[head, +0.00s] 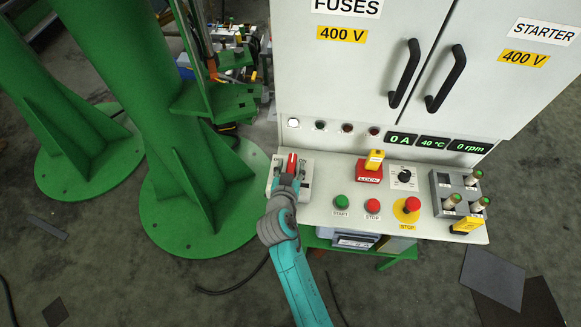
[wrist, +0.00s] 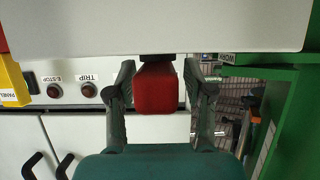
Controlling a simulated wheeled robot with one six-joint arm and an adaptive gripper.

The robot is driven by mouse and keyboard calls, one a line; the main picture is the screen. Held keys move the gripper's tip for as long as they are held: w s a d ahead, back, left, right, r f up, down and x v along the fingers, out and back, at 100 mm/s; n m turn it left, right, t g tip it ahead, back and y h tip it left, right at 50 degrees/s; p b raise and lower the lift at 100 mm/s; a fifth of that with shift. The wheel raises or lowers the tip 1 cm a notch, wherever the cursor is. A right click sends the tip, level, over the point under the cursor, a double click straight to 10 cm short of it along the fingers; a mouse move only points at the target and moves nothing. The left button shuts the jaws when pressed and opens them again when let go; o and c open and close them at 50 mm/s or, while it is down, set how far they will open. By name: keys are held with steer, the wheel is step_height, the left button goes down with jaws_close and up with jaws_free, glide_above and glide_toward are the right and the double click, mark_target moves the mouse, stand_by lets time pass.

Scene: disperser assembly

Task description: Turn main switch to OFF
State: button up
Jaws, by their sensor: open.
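The main switch is a light grey box (head: 307,171) at the left end of the control desk, with a red handle (head: 292,163) on it. In the wrist view the red handle (wrist: 156,90) sticks out from the pale box face (wrist: 156,25). My gripper (head: 288,176) is over the switch. In the wrist view its open fingers (wrist: 158,72) stand one on each side of the red handle, with small gaps visible. In the head view my gripper partly hides the switch, and its lettering cannot be read.
To the right on the desk are a yellow key on the red LOCK block (head: 370,172), a knob (head: 404,178), a green START button (head: 341,201), red STOP buttons (head: 372,206) and a grey socket box (head: 456,194). A green column (head: 150,110) stands left of the desk.

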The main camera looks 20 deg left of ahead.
jaws_close()
steer(key=shift+d+n+y, duration=0.1)
steer(key=shift+n+y, duration=0.3)
steer(key=shift+y, duration=0.2)
steer(key=shift+n+g+y, duration=1.1)
steer(key=shift+n+y, duration=0.8)
steer(key=shift+y, duration=0.1)
steer(key=n+g+y, duration=0.3)
steer(key=n+g, duration=0.1)
steer(key=n, duration=0.1)
steer(key=shift+w+r+g+y, duration=0.1)
steer(key=shift+g+y, duration=0.3)
steer(key=n+g+y, duration=0.1)
steer(key=n+g, duration=0.4)
steer(key=g, duration=0.1)
steer(key=shift+n, duration=0.3)
steer(key=shift+n+g, duration=1.3)
steer(key=shift+g, duration=0.4)
